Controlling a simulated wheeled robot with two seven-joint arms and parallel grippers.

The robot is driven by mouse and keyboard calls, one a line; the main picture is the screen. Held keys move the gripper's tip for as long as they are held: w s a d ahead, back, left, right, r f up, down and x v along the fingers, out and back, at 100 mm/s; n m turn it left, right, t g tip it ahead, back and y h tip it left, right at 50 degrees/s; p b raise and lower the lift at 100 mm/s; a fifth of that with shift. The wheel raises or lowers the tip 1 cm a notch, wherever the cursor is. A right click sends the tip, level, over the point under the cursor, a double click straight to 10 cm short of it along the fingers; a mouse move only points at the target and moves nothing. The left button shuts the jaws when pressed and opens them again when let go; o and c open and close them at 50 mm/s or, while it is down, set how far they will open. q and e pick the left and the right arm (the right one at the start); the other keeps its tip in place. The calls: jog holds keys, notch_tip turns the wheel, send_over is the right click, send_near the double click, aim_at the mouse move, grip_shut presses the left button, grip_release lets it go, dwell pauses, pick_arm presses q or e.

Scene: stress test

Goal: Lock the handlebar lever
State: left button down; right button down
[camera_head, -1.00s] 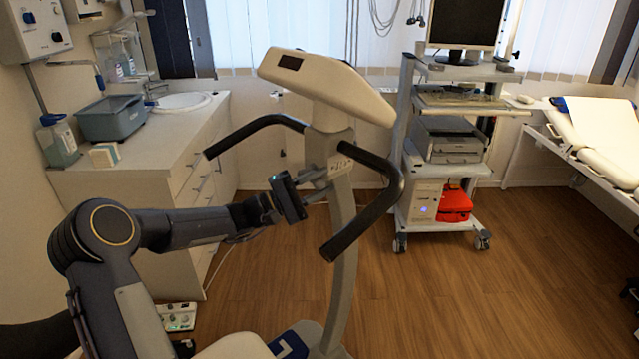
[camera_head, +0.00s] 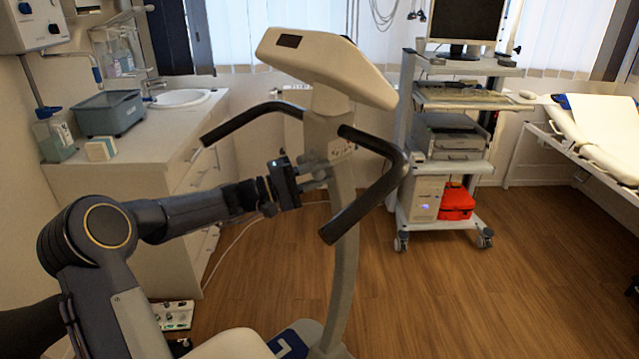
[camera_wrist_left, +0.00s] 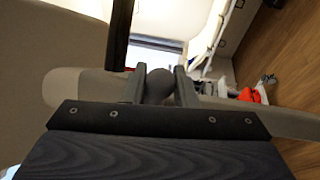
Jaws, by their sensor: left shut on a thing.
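The exercise bike's black handlebar (camera_head: 396,170) curves out to both sides of its pale column (camera_head: 343,240), below a cream console (camera_head: 325,67). My left gripper (camera_head: 318,172) is at the column, just under where the handlebar joins. In the left wrist view, its two fingers (camera_wrist_left: 160,88) are closed around a dark round knob (camera_wrist_left: 159,84), which appears to be the handlebar lever. The rest of the lever is hidden behind the gripper, so its angle cannot be told. My right gripper is in neither view.
A counter with a sink (camera_head: 182,98) and a grey-blue basin (camera_head: 108,113) stands at the left. A wheeled equipment cart (camera_head: 408,150) stands behind the bike to the right. A bed (camera_head: 598,130) is at the far right. The wooden floor right of the bike is clear.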

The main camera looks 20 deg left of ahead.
pick_arm(q)
jog(key=w+a+f+m+g+y+b, duration=0.2)
jog(key=a+f+m+y+b, duration=0.2)
jog(key=m+b, duration=0.8)
jog(key=shift+a+m+g+y+b, duration=0.3)
jog(key=shift+a+g+y, duration=0.15)
jog(key=shift+y, duration=0.35)
jog(key=shift+w, duration=0.1)
jog(key=c, duration=1.2)
grip_release()
jog(key=shift+o, duration=0.2)
jog(key=v, duration=0.8)
